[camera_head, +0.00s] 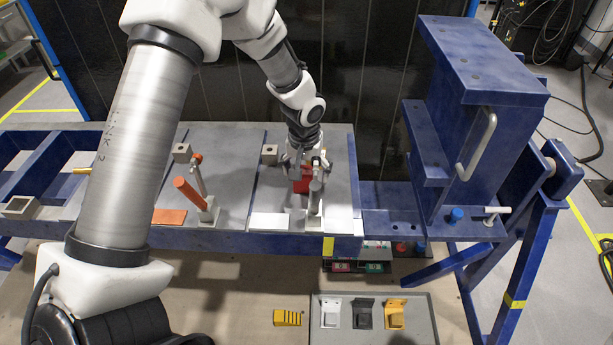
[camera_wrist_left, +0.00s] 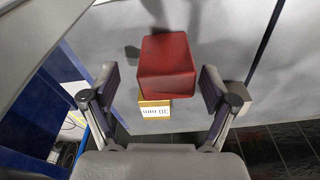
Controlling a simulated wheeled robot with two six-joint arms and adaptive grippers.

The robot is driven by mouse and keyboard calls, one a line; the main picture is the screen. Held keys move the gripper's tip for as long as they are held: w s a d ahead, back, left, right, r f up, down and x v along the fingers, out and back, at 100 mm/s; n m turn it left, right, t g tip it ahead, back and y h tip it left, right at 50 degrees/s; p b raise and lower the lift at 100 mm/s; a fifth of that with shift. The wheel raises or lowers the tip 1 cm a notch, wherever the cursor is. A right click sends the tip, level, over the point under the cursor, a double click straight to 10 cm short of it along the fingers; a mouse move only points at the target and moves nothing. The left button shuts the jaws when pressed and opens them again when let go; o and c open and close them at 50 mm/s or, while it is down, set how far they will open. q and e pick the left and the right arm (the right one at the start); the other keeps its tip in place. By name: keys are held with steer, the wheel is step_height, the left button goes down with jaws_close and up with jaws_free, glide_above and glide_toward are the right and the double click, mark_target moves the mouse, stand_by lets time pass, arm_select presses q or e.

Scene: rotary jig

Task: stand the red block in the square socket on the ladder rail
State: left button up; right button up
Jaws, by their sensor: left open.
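The red block (camera_head: 305,184) is on the grey plate at the middle of the bench, partly hidden by my left gripper (camera_head: 304,163). In the left wrist view the red block (camera_wrist_left: 166,67) shows between and ahead of the two fingers of my left gripper (camera_wrist_left: 160,82). The fingers are apart, with a gap on each side of the block. A grey open-topped square socket (camera_head: 20,207) sits on the blue frame at the far left, away from the gripper. My right gripper is not in view.
A clamp with a red-orange handle (camera_head: 190,192) stands left of the gripper, and another clamp (camera_head: 316,190) stands close beside the block. Small grey holed cubes (camera_head: 182,152) sit on the plates. A tall blue bracket (camera_head: 475,80) rises at the right. A yellow labelled piece (camera_wrist_left: 155,108) shows below the block.

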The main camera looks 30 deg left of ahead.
arm_select(q)
steer(key=shift+s+a, duration=0.3)
steer(key=shift+a, duration=0.05)
steer(key=c, duration=1)
steer(key=shift+a, duration=0.1)
steer(key=c, duration=0.6)
steer(key=shift+c, duration=0.2)
steer(key=shift+w+d, duration=0.1)
steer(key=shift+d, duration=0.1)
